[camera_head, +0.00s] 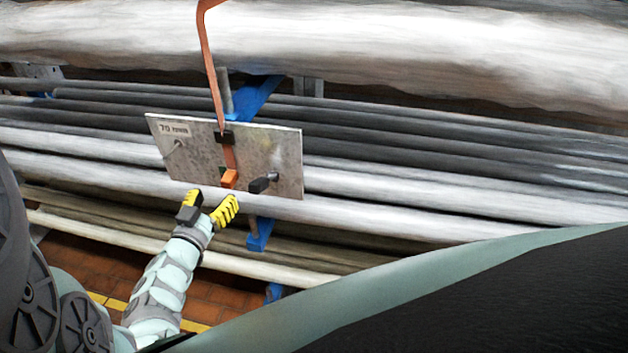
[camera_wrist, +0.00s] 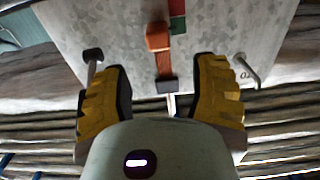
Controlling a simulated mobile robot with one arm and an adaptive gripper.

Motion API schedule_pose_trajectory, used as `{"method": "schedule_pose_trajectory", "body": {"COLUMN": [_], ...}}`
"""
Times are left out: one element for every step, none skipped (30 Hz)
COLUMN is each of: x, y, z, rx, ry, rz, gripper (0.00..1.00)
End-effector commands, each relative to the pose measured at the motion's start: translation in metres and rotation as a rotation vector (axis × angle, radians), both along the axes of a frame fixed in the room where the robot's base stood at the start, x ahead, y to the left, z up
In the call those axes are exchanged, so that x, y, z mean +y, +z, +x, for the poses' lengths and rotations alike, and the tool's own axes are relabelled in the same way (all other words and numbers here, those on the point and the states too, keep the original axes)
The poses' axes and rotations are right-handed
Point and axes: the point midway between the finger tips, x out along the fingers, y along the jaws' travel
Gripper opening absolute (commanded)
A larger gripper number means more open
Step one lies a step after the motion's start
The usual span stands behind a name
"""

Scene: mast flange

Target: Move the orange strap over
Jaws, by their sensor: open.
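The orange strap (camera_head: 212,75) comes down from the thick upper pipe onto a grey metal plate (camera_head: 290,150) marked 70 mm. It passes a black clip (camera_head: 224,137) and ends in an orange block (camera_head: 229,178) near the plate's lower edge. A black-tipped peg (camera_head: 262,185) stands out right of the block, and a metal hook (camera_head: 177,147) is at the plate's left. My gripper (camera_head: 211,204) is open and empty, just below the block. In the wrist view, the strap (camera_wrist: 165,66) and block (camera_wrist: 158,36) appear beyond and between the open fingers (camera_wrist: 160,76), apart from them.
A thick pale pipe (camera_head: 420,45) runs above the plate, and several thinner pipes run behind and below it. Blue supports (camera_head: 258,95) stand behind the plate. A small green piece (camera_wrist: 177,24) sits beside the block. Brick-coloured floor with a yellow line (camera_head: 115,302) shows below.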

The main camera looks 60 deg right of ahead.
Motion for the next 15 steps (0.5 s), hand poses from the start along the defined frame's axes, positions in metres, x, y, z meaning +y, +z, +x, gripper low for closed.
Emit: {"method": "schedule_pose_trajectory", "body": {"x": [0.007, 0.011, 0.016, 0.021, 0.024, 0.028, 0.030, 0.033, 0.035, 0.037, 0.038, 0.039, 0.040, 0.040, 0.040], "y": [-0.001, -0.001, -0.001, -0.001, 0.000, 0.000, 0.000, 0.000, 0.000, 0.000, 0.000, 0.000, 0.000, 0.000, 0.000], "z": [-0.005, -0.008, -0.010, -0.011, -0.012, -0.013, -0.014, -0.015, -0.016, -0.017, -0.017, -0.018, -0.018, -0.018, -0.018], "rx": [0.001, 0.002, 0.002, 0.002, 0.001, 0.001, 0.001, 0.000, 0.001, 0.001, 0.001, 0.002, 0.002, 0.002, 0.002], "ry": [-0.005, -0.006, -0.006, -0.005, -0.004, -0.004, -0.004, -0.004, -0.004, -0.004, -0.003, -0.003, -0.003, -0.003, -0.002], "rz": [0.001, 0.002, 0.003, 0.002, 0.000, -0.001, -0.001, -0.001, 0.000, 0.000, 0.001, 0.000, 0.000, -0.001, -0.001], "gripper": [0.60, 0.60, 0.60, 0.60, 0.60, 0.60, 0.60, 0.60, 0.60, 0.60, 0.60, 0.60, 0.60, 0.60, 0.60]}}
